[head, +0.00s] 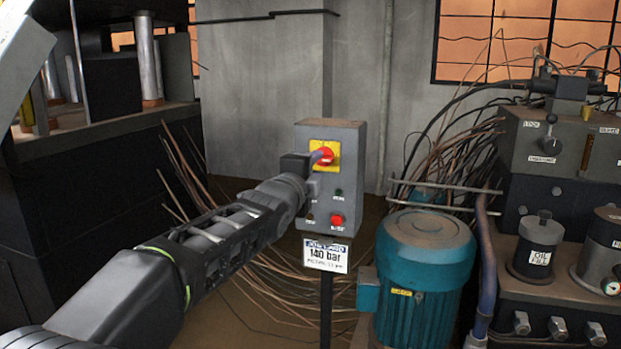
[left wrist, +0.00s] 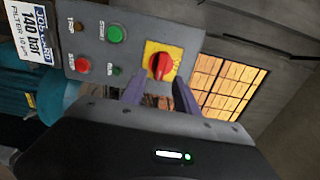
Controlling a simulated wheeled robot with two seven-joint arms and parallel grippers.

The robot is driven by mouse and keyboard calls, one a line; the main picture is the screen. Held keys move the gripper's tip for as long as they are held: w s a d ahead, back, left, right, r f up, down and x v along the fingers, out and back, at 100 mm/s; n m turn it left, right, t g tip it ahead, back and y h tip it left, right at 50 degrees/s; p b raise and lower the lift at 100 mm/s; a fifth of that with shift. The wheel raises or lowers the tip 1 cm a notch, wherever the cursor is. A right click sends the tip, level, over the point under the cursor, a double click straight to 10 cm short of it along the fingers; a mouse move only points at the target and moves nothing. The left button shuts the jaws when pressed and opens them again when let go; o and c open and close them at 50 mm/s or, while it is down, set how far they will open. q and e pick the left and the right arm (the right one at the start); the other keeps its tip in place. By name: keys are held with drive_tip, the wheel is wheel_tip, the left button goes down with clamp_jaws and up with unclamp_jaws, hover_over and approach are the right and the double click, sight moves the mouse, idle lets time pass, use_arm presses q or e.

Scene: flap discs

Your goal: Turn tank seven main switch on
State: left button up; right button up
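The main switch is a red rotary knob (head: 325,156) on a yellow plate (head: 333,147), at the top of a grey control box (head: 345,205) on a post. It also shows in the left wrist view as a red knob (left wrist: 160,65) on its yellow plate. My left gripper (head: 314,170) is right in front of it, partly covering it in the head view. In the left wrist view the two purple-grey fingers (left wrist: 159,88) are apart, one to each side below the knob, with a gap between. I cannot tell whether they touch it. My right gripper is not in view.
Below the switch are a green START button (left wrist: 116,34), a red button (head: 337,220) and small lamps. A 140 bar sign (head: 327,256) hangs under the box. A teal motor (head: 425,265) stands close by at right, with loose cables behind. Dark machinery (head: 90,190) fills the left.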

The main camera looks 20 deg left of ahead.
use_arm(q)
drive_tip(key=shift+s, duration=1.2)
drive_tip(key=shift+a, duration=0.1)
